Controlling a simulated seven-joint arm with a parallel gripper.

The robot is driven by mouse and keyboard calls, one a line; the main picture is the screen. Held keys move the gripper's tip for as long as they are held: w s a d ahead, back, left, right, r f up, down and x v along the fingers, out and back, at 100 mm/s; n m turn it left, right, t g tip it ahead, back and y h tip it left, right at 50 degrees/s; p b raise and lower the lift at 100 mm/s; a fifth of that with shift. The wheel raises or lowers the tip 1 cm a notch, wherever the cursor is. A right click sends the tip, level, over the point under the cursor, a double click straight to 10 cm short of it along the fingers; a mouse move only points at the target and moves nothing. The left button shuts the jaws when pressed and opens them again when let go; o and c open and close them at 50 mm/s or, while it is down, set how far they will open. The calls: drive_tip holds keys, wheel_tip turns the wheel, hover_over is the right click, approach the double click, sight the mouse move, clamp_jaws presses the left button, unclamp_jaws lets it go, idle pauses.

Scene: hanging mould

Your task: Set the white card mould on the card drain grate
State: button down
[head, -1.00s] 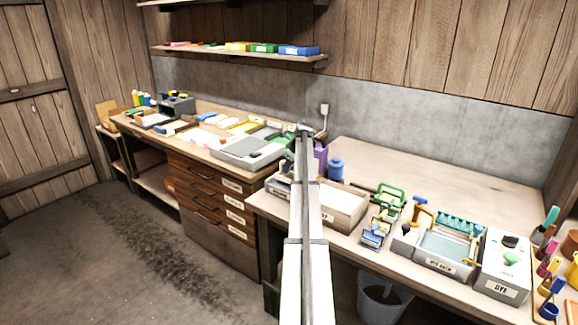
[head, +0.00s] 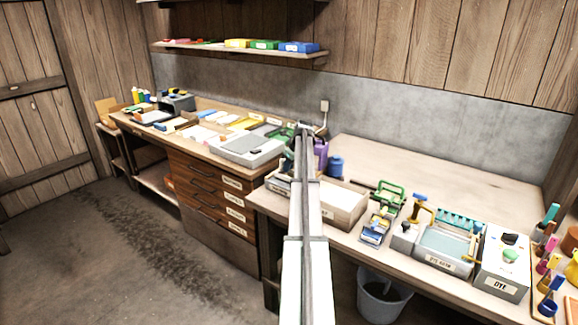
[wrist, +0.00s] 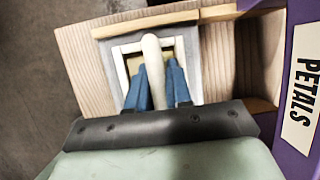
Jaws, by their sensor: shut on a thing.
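In the wrist view my gripper (wrist: 157,90) has its blue fingers closed on the cream handle (wrist: 152,55) of the white card mould (wrist: 120,68). The mould's pale square frame shows around the fingers, with its near part hidden by my gripper. A grey border (wrist: 103,62) surrounds the white frame over a wooden surface. I cannot tell whether this border belongs to the card drain grate, or whether the mould touches what is below. In the head view my arm hides the mould and grate.
A purple container (wrist: 301,80) labelled PETALS stands close on the right; it also shows in the head view (head: 320,153). A blue jar (head: 335,166) and a wooden box (head: 345,204) are nearby. The right bench's back is clear.

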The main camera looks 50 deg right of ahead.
drive_tip(key=shift+f, duration=0.1)
drive_tip(key=c, duration=1)
unclamp_jaws()
drive_tip(key=shift+o, duration=0.2)
